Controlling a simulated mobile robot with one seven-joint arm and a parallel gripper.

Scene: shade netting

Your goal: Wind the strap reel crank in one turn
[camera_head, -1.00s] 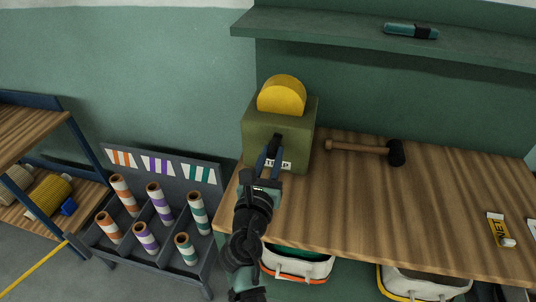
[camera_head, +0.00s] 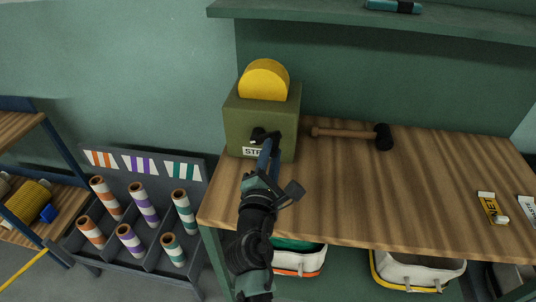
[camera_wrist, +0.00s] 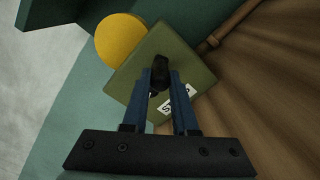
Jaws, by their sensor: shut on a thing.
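The strap reel is an olive green box (camera_head: 240,122) with a yellow reel disc (camera_head: 264,80) on top and a white label on its front. It stands at the left end of the wooden workbench. The dark crank (camera_head: 258,134) is on the box's front face. My gripper (camera_head: 267,148) reaches it from the front, and its blue fingers are shut on the crank's black knob. In the wrist view the fingers (camera_wrist: 161,82) close around the black knob (camera_wrist: 160,68), with the green box (camera_wrist: 185,70) behind. The fingers partly hide the label and crank arm.
A mallet (camera_head: 345,134) lies right of the box on the bench (camera_head: 380,190). A rack of striped rolls (camera_head: 140,205) stands left. White bins (camera_head: 415,272) sit under the bench. A shelf (camera_head: 330,22) runs above.

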